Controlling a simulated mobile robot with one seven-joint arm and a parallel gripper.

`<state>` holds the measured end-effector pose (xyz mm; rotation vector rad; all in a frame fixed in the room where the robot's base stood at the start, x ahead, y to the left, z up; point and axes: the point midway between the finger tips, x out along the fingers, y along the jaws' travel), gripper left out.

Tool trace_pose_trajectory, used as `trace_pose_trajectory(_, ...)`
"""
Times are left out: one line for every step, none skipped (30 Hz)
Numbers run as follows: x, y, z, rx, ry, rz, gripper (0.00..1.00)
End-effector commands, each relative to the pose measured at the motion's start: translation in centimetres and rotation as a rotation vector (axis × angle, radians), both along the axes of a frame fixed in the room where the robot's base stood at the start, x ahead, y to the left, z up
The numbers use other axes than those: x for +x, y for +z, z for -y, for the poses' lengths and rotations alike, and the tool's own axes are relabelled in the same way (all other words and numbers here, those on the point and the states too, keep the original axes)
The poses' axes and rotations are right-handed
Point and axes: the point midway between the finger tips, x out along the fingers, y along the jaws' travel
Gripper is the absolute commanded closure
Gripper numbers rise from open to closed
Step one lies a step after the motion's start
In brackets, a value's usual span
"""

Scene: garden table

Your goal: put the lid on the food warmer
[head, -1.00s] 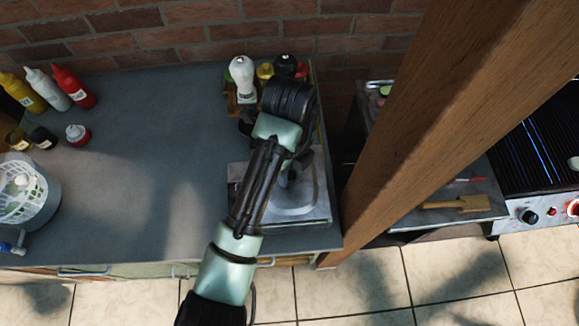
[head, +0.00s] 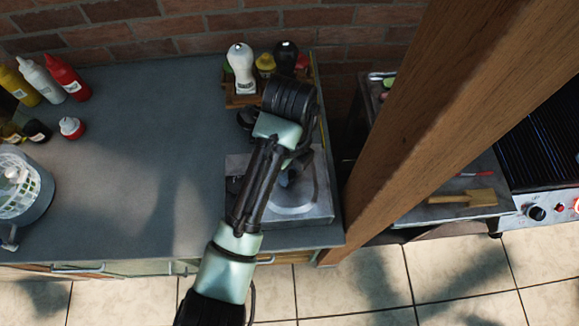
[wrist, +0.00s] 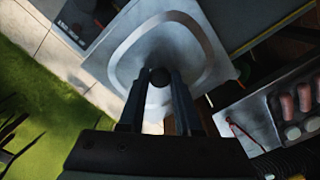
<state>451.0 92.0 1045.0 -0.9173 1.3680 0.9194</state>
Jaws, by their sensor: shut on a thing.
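My gripper (wrist: 159,90) is shut on a dark round knob (wrist: 158,77) in the middle of the wrist view. Beneath the knob is the pale metal lid (wrist: 118,66), squarish, with a raised rounded ring. In the head view my arm covers the gripper and much of the lid. The food warmer (head: 318,212), a grey square metal unit, stands at the counter's front right corner. I cannot tell whether the lid touches the warmer.
Condiment bottles (head: 240,68) stand behind the warmer, and several more (head: 65,76) at the back left. A wooden post (head: 408,130) rises close on the right. A fan-like white-and-grey appliance (head: 20,190) stands at the left. The counter's middle (head: 150,160) is clear.

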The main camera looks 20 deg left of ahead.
Motion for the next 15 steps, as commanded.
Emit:
trace_pose_trajectory(0.02, -0.15, 0.0, 0.0, 0.0, 0.001, 1.0)
trace_pose_trajectory(0.02, -0.22, 0.0, 0.0, 0.0, 0.001, 1.0)
trace_pose_trajectory(0.02, -0.3, 0.0, 0.0, 0.0, 0.001, 1.0)
trace_pose_trajectory(0.02, -0.36, 0.0, 0.001, 0.0, 0.001, 1.0)
trace_pose_trajectory(0.02, -0.42, 0.0, 0.001, 0.0, 0.001, 1.0)
trace_pose_trajectory(0.02, -0.5, 0.0, 0.0, 0.0, 0.001, 1.0)
trace_pose_trajectory(0.02, -0.56, 0.0, 0.001, 0.0, 0.001, 1.0)
trace_pose_trajectory(0.02, -0.62, 0.0, 0.001, 0.0, 0.001, 1.0)
trace_pose_trajectory(0.02, -0.7, 0.0, 0.0, 0.0, 0.001, 1.0)
trace_pose_trajectory(0.02, -0.76, 0.0, 0.001, 0.0, 0.001, 1.0)
trace_pose_trajectory(0.02, -0.82, 0.0, 0.001, 0.0, 0.001, 1.0)
trace_pose_trajectory(0.04, -0.71, -0.01, 0.001, 0.0, 0.001, 0.6)
trace_pose_trajectory(0.03, -0.7, -0.01, 0.001, 0.0, 0.001, 0.55)
trace_pose_trajectory(0.03, -0.7, -0.01, 0.001, 0.0, 0.001, 0.5)
trace_pose_trajectory(0.02, -0.7, 0.0, 0.001, 0.0, 0.001, 0.42)
